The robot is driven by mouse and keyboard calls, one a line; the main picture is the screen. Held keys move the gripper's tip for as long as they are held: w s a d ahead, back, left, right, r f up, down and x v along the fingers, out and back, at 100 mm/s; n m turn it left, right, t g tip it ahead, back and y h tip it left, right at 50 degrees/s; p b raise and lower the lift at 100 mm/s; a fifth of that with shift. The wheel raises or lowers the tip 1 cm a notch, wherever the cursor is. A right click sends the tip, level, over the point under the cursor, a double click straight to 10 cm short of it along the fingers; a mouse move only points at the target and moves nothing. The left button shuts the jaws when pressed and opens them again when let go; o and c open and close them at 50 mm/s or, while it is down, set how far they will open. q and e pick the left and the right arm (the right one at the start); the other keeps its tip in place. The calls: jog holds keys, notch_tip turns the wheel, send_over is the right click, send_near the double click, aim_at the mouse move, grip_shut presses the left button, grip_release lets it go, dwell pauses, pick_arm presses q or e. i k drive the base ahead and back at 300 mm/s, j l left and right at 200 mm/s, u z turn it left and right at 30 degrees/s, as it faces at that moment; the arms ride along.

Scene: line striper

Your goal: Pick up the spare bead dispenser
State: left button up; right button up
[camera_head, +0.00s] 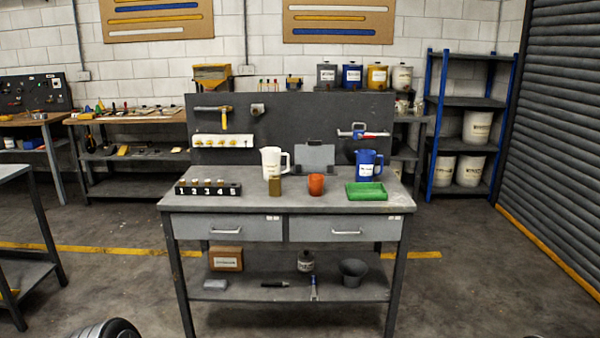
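I cannot tell which item is the spare bead dispenser. On the grey workbench (340,202) stand a white jug (271,162), a blue jug (366,166), a small brownish-gold block or container (274,186) and an orange-red cup (316,185). A yellow-handled tool (223,117) and a blue and red device (360,132) hang on the dark back panel (310,112). On the bench's lower shelf (335,288) are a small labelled bottle (305,262) and a dark bucket-shaped cup (353,270). Neither gripper is in view.
Two drawers (226,228) are shut. A blue-framed shelf (470,101) with white buckets stands at back right. Floor is clear right of the bench.

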aim_at(275, 180)
jog(key=i+j+z, duration=0.1)
jog(key=i, duration=0.35)
jog(key=i+j+z, duration=0.1)
jog(key=i, duration=0.4)
jog(key=i+j+z, duration=0.1)
jog(key=i, duration=0.35)
jog(key=i+j+z, duration=0.1)
jog(key=i+j, duration=0.15)
jog(key=i, duration=0.2)
jog(key=i+j+z, duration=0.1)
jog(key=i+j, duration=0.15)
jog(key=i, duration=0.2)
